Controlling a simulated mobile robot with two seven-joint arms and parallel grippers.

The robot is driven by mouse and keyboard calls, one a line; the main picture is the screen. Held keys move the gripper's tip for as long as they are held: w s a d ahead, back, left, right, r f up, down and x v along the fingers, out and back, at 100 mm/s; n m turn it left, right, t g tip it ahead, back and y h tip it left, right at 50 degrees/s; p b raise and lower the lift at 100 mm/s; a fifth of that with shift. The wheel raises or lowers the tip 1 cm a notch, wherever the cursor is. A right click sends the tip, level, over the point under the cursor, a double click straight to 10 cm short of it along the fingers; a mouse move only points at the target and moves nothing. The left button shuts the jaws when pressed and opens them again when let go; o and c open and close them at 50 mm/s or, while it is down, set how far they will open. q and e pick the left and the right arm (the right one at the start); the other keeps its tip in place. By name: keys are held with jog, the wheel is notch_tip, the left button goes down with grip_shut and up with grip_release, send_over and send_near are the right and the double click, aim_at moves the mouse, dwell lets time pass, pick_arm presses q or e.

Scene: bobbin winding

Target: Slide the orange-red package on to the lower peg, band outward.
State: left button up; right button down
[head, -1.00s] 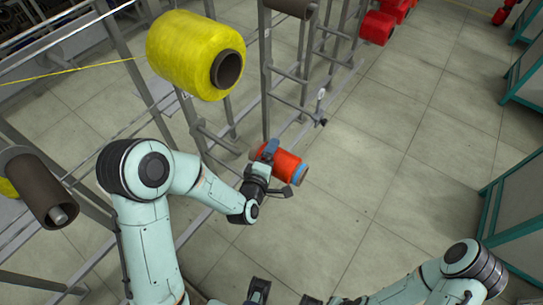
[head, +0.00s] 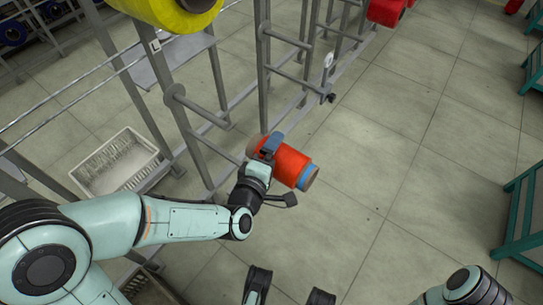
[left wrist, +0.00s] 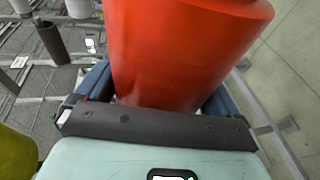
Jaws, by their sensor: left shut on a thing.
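The orange-red package (head: 293,166) is held in my left gripper (head: 279,173), which is shut around its side. It lies tilted, in front of the metal rack. Its blue band (head: 306,177) is at the right end, facing away from the rack. The package fills the middle of the left wrist view (left wrist: 180,55), between the blue fingers. I cannot clearly make out the lower peg; the package's left end is close to the rack posts in the picture. My right gripper (head: 289,291) is at the bottom edge, its two dark fingers apart and nothing between them.
The rack (head: 264,75) runs along the left and middle, with a yellow package (head: 170,12) above. A white crate (head: 122,160) stands behind it. Red packages (head: 386,10) hang further back. A green-framed stand (head: 515,220) is at right. The floor between is clear.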

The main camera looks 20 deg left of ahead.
aim_at(215, 121)
pick_arm(q)
jog(key=shift+r+b, duration=0.15)
jog(key=shift+b, duration=0.15)
jog(key=shift+w+a, duration=0.3)
jog(key=shift+a, duration=0.8)
jog(key=shift+w+a, duration=0.3)
jog(key=shift+a, duration=0.8)
jog(key=shift+w+a, duration=0.3)
jog(key=shift+a, duration=0.8)
jog(key=shift+a, duration=0.15)
jog(key=shift+w+a, duration=0.3)
jog(key=shift+a, duration=0.6)
jog(key=shift+w+a, duration=0.25)
jog(key=shift+a, duration=0.7)
jog(key=shift+w+a, duration=0.3)
jog(key=shift+a, duration=0.6)
jog(key=shift+w+a+p, duration=0.3)
jog(key=shift+a+p, duration=0.25)
jog(key=shift+a, duration=0.4)
jog(key=shift+w+a+p, duration=0.25)
jog(key=shift+a+p, duration=0.3)
jog(key=shift+a, duration=0.45)
jog(key=shift+w+a+p, duration=0.3)
jog(key=shift+a+p, duration=0.25)
jog(key=shift+a, duration=0.4)
